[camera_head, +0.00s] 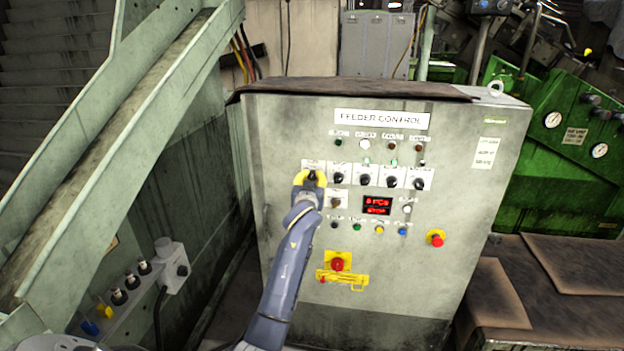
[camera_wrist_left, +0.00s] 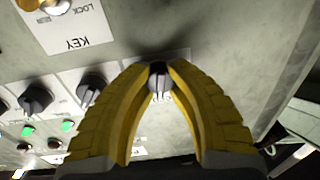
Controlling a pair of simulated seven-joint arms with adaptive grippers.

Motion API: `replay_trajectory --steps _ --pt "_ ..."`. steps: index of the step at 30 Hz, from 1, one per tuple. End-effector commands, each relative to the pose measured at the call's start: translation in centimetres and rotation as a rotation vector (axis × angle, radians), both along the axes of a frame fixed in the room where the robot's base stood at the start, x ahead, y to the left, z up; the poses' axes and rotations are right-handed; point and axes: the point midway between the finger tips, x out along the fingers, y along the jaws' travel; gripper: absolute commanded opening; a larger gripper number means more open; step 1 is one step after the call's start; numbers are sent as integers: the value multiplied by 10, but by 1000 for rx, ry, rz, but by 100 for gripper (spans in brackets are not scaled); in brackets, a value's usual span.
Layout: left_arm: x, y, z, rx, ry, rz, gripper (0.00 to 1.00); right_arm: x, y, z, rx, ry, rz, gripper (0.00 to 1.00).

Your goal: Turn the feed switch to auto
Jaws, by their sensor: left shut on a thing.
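The grey feeder control box (camera_head: 290,250) stands upright in the middle of the head view. A row of black rotary switches (camera_head: 364,179) on white plates crosses its face. My left gripper (camera_head: 311,179) reaches up to the leftmost switch of that row. In the left wrist view, its yellow fingers (camera_wrist_left: 160,72) are closed on a black knob (camera_wrist_left: 160,82) with a white pointer mark, held between the tips. The fingers hide part of the knob and its plate, and I cannot read the plate's label. My right gripper is not in view.
A key switch (camera_head: 336,202) sits just below the row, beside a red display (camera_head: 377,206). Coloured buttons (camera_head: 379,230), a red emergency button (camera_head: 436,239) and a red-and-yellow main switch (camera_head: 338,265) are lower. A pale green chute (camera_head: 120,130) slopes at the left.

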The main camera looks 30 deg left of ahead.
Motion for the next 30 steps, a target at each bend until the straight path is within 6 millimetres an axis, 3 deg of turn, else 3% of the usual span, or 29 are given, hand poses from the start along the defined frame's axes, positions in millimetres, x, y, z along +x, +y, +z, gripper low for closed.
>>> replay_trajectory --steps 15,30 --pt "0 0 -3 382 163 -2 0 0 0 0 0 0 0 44" --pt "0 0 -4 538 230 -1 0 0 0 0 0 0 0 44"
